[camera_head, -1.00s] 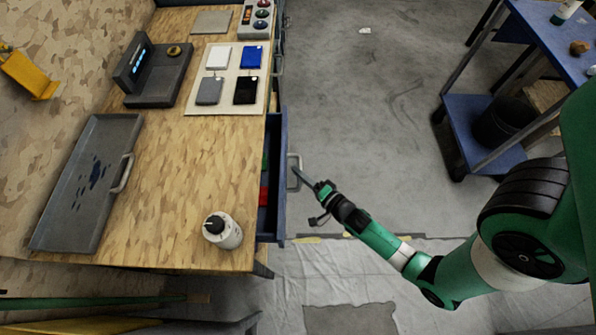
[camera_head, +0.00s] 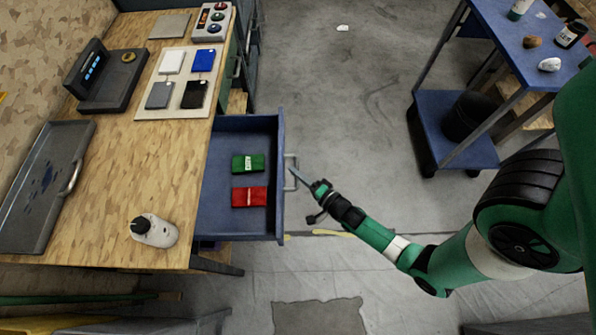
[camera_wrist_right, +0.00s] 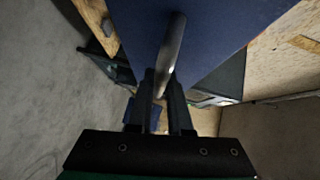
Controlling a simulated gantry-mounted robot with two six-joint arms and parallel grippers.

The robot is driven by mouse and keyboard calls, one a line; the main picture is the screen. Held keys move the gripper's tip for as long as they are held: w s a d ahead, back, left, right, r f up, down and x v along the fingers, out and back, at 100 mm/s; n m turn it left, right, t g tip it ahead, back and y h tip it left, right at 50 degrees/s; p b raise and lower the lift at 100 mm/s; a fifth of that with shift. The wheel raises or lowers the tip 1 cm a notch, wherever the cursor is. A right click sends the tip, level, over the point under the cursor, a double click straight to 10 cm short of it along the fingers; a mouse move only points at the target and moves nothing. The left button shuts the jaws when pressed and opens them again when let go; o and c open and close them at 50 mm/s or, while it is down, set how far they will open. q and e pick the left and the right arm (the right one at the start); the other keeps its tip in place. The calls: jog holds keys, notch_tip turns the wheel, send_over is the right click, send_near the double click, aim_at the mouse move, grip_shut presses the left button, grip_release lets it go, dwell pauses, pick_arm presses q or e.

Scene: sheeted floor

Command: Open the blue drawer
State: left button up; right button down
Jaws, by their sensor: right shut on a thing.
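The blue drawer (camera_head: 226,215) stands pulled well out from the workbench in the head view. A green packet (camera_head: 248,163) and a red packet (camera_head: 249,197) lie inside it. Its metal handle (camera_head: 291,172) is on the right-hand front face. My right gripper (camera_head: 297,176) is at the handle. In the right wrist view the handle bar (camera_wrist_right: 172,45) runs down between the fingers of my right gripper (camera_wrist_right: 166,85), which is shut on it. My left gripper is in neither view.
A blue cart (camera_head: 455,135) stands at the right. Grey floor (camera_head: 345,110) is clear between.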

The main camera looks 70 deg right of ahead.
jog(key=c, duration=0.8)
grip_release()
jog(key=shift+w, duration=0.1)
jog(key=shift+c, duration=0.2)
jog(key=p+v, duration=0.3)
jog(key=v, duration=0.8)
jog(key=shift+s+a+p, duration=0.2)
jog(key=shift+s+p, duration=0.1)
jog(key=shift+r, duration=0.1)
